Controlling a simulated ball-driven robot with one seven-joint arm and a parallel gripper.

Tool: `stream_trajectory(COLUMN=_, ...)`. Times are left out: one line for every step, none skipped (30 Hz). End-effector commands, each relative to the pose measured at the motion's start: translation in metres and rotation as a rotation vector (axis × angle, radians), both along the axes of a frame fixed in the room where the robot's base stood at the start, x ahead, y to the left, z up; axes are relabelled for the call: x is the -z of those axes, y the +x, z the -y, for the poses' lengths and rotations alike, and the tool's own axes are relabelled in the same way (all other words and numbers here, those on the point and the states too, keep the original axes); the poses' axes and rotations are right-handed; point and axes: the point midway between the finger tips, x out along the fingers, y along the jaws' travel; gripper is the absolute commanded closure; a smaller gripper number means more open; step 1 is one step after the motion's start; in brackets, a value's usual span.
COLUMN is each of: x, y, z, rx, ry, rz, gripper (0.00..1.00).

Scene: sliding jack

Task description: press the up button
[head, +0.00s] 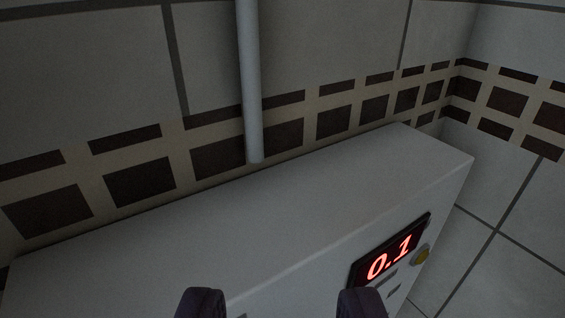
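A white box-shaped unit (270,220) stands against the tiled wall. Its front face carries a dark display (390,254) with red digits reading 0.1. A round yellow button (421,257) sits to the right of the display, near the box's right end. Small grey marks or buttons show just below the display, too small to tell which is the up button. My gripper (272,302) shows at the bottom edge as two dark fingertips set wide apart, with nothing between them. It is in front of the box, left of the display and button. The box's lower front is out of view.
A grey vertical pipe (250,85) comes down the wall and ends just behind the box top. The tiled wall (90,75) with brown checker bands runs behind, and a corner lies at the right. The box top is bare.

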Motion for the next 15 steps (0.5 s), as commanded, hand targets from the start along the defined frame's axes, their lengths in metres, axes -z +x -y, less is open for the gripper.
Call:
stream_trajectory(x=-0.0005, y=-0.0005, z=-0.0002, rx=0.000, ry=0.000, rz=0.001, gripper=0.61)
stream_trajectory(x=-0.0006, y=-0.0006, z=-0.0002, rx=0.000, ry=0.000, rz=0.001, gripper=0.61)
stream_trajectory(x=-0.0006, y=-0.0006, z=-0.0002, rx=0.000, ry=0.000, rz=0.002, gripper=0.61)
stream_trajectory(x=-0.0008, y=-0.0006, z=-0.0002, rx=0.000, ry=0.000, rz=0.002, gripper=0.61)
stream_trajectory(x=-0.0008, y=-0.0007, z=-0.0003, rx=0.000, ry=0.000, rz=0.002, gripper=0.61)
stream_trajectory(x=-0.0008, y=-0.0007, z=-0.0003, rx=0.000, ry=0.000, rz=0.002, gripper=0.61)
stream_trajectory(x=-0.0008, y=-0.0007, z=-0.0003, rx=0.000, ry=0.000, rz=0.002, gripper=0.61)
stream_trajectory(x=-0.0008, y=-0.0006, z=-0.0002, rx=0.000, ry=0.000, rz=0.002, gripper=0.61)
stream_trajectory(x=-0.0008, y=-0.0006, z=-0.0002, rx=0.000, ry=0.000, rz=0.002, gripper=0.63)
stream_trajectory(x=-0.0007, y=-0.0007, z=-0.0002, rx=0.000, ry=0.000, rz=0.002, gripper=0.70)
stream_trajectory(x=-0.0006, y=-0.0006, z=-0.0002, rx=0.000, ry=0.000, rz=0.001, gripper=0.77)
stream_trajectory(x=-0.0005, y=-0.0005, z=-0.0002, rx=0.000, ry=0.000, rz=0.001, gripper=0.86)
stream_trajectory(x=-0.0005, y=-0.0005, z=-0.0002, rx=0.000, ry=0.000, rz=0.001, gripper=0.93)
stream_trajectory(x=-0.0005, y=-0.0005, z=-0.0002, rx=0.000, ry=0.000, rz=0.001, gripper=1.00)
stream_trajectory(x=-0.0005, y=-0.0005, z=-0.0002, rx=0.000, ry=0.000, rz=0.001, gripper=1.00)
